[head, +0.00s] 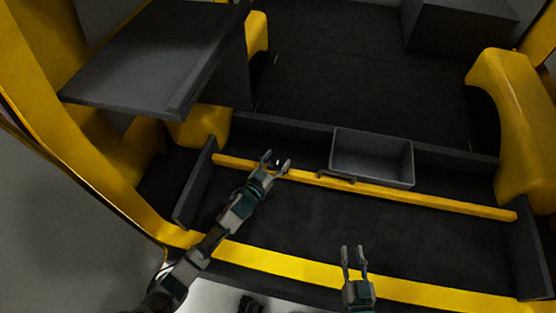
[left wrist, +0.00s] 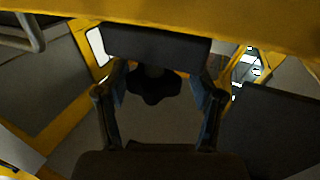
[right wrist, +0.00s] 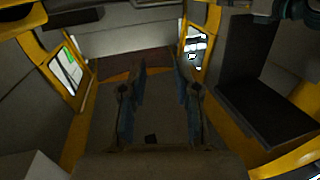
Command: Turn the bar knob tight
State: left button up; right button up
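The dark, lobed bar knob (left wrist: 152,85) shows in the left wrist view, between the two fingers of my left gripper (left wrist: 162,75). There is a visible gap on each side of the knob, so the fingers are open around it. The yellow bar (head: 420,197) runs across the bay in the head view, and my left gripper (head: 277,161) is at its left part. In the head view the knob is too dark and small to make out clearly. My right gripper (head: 354,256) is open and empty, low in the head view, in front of the bar.
A grey open bin (head: 372,178) stands behind the bar, right of my left gripper. A small grey handle (head: 337,177) is at the bar beside the bin. A dark shelf panel (head: 150,65) overhangs at upper left. The dark floor (head: 400,235) in front of the bar is clear.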

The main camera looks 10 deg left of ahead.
pick_arm(q)
jog(key=shift+a, duration=0.15)
jog(key=c, duration=0.8)
jog(key=shift+d+r, duration=0.15)
jog(key=shift+d, duration=0.45)
jog(key=shift+a, duration=0.25)
jog(key=shift+w+a+r+m+h+p, duration=0.1)
jog(key=shift+m+h+p, duration=0.2)
jog(key=shift+h+p, duration=0.25)
jog(key=shift+d, duration=0.2)
jog(key=o, duration=0.9)
jog(key=shift+c, duration=0.2)
jog(key=o, duration=0.3)
jog(key=shift+a, duration=0.1)
pick_arm(e)
jog(key=f, duration=0.1)
jog(key=f+g, duration=0.1)
jog(key=s+d+f+g+h, duration=0.1)
jog(key=shift+s+f, duration=0.1)
jog(key=shift+f, duration=0.05)
pick_arm(q)
jog(key=shift+s+f, duration=0.2)
jog(key=v, duration=1.1)
jog(key=shift+s+a+r, duration=0.1)
jog(key=shift+s+a, duration=0.15)
jog(key=shift+a, duration=0.1)
